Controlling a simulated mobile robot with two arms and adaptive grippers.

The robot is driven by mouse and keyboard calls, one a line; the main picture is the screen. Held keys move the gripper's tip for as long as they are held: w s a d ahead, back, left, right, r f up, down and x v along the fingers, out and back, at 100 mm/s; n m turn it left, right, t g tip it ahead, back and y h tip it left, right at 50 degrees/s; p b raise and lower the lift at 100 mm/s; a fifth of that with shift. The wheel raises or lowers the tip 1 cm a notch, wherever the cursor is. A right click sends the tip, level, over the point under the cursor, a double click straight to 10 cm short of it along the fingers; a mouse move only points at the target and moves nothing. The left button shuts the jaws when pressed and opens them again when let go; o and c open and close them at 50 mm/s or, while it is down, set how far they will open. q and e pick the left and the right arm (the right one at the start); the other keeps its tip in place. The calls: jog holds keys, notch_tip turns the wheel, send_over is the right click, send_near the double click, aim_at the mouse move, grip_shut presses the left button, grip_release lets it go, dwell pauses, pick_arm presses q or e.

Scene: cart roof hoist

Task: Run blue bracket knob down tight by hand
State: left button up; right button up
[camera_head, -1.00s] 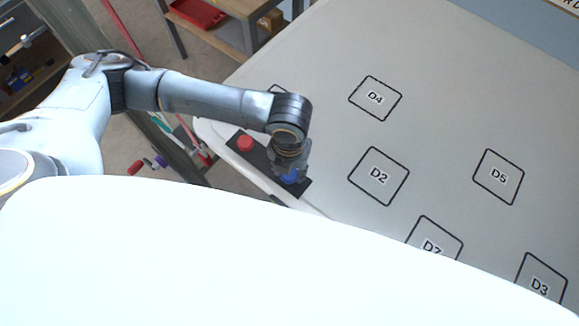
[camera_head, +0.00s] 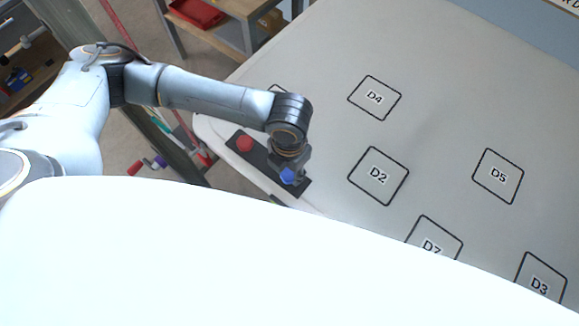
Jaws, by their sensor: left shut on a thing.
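The blue knob (camera_head: 288,176) sits on a dark bracket plate (camera_head: 263,169) at the left edge of the large pale panel. My left gripper (camera_head: 290,171) points down over it and is shut on it, with the fingers partly hiding the knob. A red knob (camera_head: 244,144) stands on the same plate, to the upper left of the gripper and apart from it. My right gripper does not show.
The pale panel (camera_head: 440,70) carries outlined squares such as D4 (camera_head: 375,97) and D2 (camera_head: 378,176), otherwise bare. A wooden bench with a red tray (camera_head: 198,12) stands behind.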

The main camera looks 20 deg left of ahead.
aim_at(289, 173)
pick_arm(q)
jog(key=shift+w+r, duration=0.15)
jog(key=shift+w, duration=0.05)
jog(key=o, duration=1)
jog(key=shift+o, duration=0.9)
jog(key=shift+s, duration=0.2)
notch_tip(289, 173, up, 12)
